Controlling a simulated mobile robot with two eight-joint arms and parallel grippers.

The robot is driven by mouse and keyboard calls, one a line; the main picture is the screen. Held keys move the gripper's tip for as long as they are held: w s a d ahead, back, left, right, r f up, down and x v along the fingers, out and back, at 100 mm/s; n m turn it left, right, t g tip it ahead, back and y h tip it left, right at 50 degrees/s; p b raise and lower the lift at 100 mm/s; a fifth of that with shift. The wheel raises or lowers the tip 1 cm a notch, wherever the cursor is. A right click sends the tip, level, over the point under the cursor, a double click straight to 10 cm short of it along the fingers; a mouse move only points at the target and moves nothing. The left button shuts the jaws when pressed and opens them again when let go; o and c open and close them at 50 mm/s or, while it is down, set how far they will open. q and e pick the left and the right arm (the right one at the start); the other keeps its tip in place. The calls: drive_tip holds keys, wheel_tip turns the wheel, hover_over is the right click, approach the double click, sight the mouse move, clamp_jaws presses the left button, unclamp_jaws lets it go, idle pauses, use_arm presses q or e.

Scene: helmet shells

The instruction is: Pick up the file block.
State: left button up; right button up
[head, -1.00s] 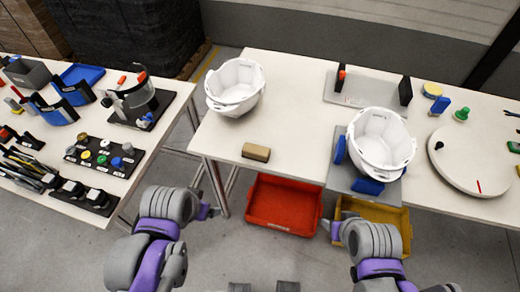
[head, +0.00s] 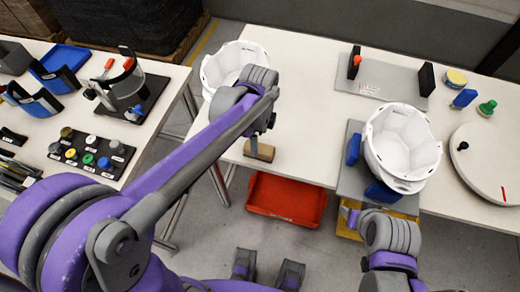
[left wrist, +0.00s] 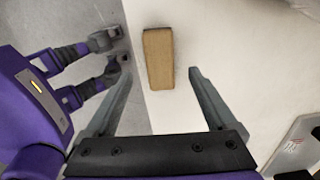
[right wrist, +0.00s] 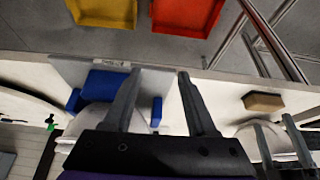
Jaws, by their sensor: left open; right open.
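The file block (head: 264,153) is a tan block with a darker top, lying near the front edge of the white table. In the left wrist view the file block (left wrist: 158,60) appears centred between and beyond my open fingertips. My left gripper (head: 256,143) is open and points down over the block, partly hiding it in the head view. The left gripper (left wrist: 160,73) holds nothing; I cannot tell how high its tips are above the block. The right wrist view also shows the file block (right wrist: 263,103). My right gripper (right wrist: 160,75) is open and empty, near the table's front edge.
A white helmet shell (head: 225,68) stands behind my left arm. Another helmet shell (head: 402,145) sits in a grey fixture with blue pads (head: 352,150). A red bin (head: 285,200) and a yellow bin (head: 345,226) are below the edge. Table space right of the block is clear.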

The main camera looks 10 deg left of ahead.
use_arm(q)
wheel_tip(320, 180, down, 6)
idle(0.4)
clamp_jaws()
idle(0.3)
